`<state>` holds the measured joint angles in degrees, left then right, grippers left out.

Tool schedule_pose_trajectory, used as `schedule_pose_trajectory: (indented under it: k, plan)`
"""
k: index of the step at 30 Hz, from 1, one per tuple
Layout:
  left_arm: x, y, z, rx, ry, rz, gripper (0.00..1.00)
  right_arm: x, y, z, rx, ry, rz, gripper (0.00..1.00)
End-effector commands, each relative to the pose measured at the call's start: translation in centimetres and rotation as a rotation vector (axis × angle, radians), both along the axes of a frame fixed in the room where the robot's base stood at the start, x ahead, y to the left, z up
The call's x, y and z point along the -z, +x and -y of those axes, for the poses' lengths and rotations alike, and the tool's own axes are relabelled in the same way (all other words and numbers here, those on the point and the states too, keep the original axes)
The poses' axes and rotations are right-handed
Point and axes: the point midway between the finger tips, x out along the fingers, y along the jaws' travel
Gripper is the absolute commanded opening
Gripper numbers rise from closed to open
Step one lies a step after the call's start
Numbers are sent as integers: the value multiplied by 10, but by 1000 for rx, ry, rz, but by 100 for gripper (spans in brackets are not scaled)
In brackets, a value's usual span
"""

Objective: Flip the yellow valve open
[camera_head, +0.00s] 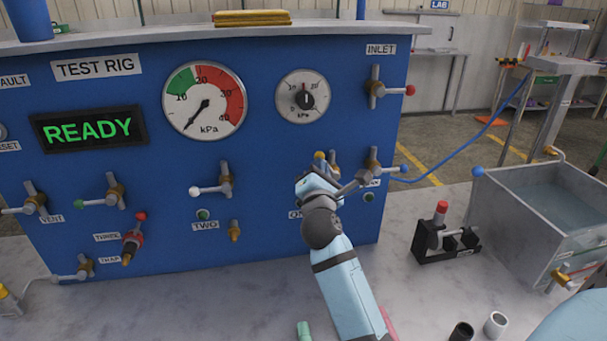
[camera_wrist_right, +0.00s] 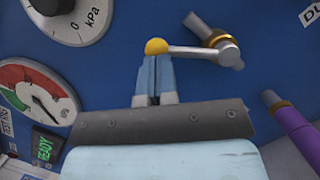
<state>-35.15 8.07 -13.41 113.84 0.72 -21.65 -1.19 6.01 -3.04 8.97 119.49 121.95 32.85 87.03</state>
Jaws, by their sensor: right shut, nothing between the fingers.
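The yellow valve has a round yellow knob (camera_wrist_right: 156,46) on a grey lever. In the wrist view the lever runs right from the knob to a metal and brass valve body (camera_wrist_right: 222,46) on the blue panel. In the head view the yellow knob (camera_head: 319,155) shows just above my right gripper (camera_head: 316,170), which hides much of the valve. My right gripper's fingers (camera_wrist_right: 155,72) are shut with nothing between them. Their tips are right at the knob in the wrist view; I cannot tell whether they touch it. My left gripper is not in view.
The blue test rig (camera_head: 270,160) carries other levers close by, including a blue-knobbed one (camera_head: 373,168) right of my gripper. A purple-sleeved part (camera_wrist_right: 292,132) shows at the wrist view's right. A black stand (camera_head: 440,240) and water tank (camera_head: 535,215) stand right on the bench.

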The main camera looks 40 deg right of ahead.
Motion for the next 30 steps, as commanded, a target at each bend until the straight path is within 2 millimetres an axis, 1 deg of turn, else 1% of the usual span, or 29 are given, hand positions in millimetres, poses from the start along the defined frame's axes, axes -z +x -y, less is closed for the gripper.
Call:
schedule_pose_trajectory:
  k: [1,5,15,22,30]
  plan:
    - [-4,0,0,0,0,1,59,-4,0,5,1,25,12,0]
    - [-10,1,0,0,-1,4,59,-7,-2,13,1,98,48,0]
    - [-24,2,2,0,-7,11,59,-15,-7,25,0,88,42,0]
    - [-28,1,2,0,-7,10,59,-17,-9,30,1,86,43,0]
    - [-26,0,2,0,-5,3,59,-18,-10,32,1,85,43,0]
